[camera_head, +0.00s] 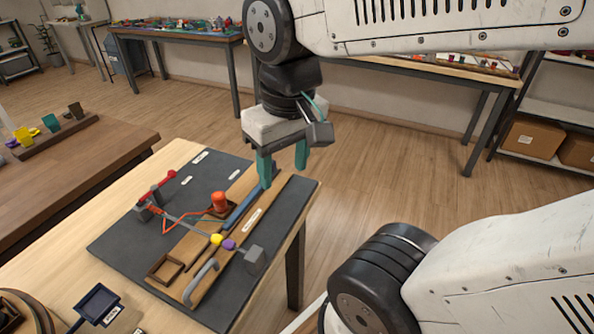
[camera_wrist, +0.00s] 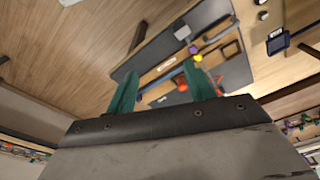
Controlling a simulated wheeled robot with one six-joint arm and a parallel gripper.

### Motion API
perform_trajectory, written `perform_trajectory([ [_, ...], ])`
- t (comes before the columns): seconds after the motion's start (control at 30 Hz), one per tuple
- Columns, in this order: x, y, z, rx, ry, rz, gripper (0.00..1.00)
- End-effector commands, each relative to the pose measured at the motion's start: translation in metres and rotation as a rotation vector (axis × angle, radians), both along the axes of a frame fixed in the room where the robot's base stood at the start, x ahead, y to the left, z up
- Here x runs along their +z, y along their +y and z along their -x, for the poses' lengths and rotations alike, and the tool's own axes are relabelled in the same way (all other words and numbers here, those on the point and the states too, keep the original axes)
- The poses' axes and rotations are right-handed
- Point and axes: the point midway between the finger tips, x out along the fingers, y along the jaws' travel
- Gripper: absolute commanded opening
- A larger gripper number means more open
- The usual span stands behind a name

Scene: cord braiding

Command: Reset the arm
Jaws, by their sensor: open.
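My gripper (camera_head: 283,166) hangs above the far right corner of the dark board (camera_head: 118,242) in the head view. Its two green fingers are apart with nothing between them. In the wrist view, the open fingers (camera_wrist: 160,92) also show, with the board below them. On the board are an orange-red knob (camera_head: 219,200), an orange cord (camera_head: 190,225), and a yellow bead (camera_head: 216,239) and a purple bead (camera_head: 229,244) near a grey block (camera_head: 255,260). Part of the board's far edge is hidden behind my gripper.
The board lies on a light wooden table (camera_head: 70,265). A darker table (camera_head: 70,180) stands at the left. Shelves with cardboard boxes (camera_head: 532,139) are at the far right. Open floor lies beyond the table.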

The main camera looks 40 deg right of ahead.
Motion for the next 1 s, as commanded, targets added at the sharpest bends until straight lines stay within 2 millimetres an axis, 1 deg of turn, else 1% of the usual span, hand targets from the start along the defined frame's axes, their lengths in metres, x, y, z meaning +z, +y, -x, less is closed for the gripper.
perform_trajectory([
  [0.03,0.000,-0.001,0.011,0.013,-0.009,0.002,0.53],
  [0.1,-0.001,-0.001,0.021,0.031,-0.012,0.005,0.53],
  [0.23,-0.003,-0.002,0.029,0.045,-0.013,0.006,0.53],
  [1.0,-0.002,-0.002,0.029,0.045,-0.014,0.006,0.53],
])
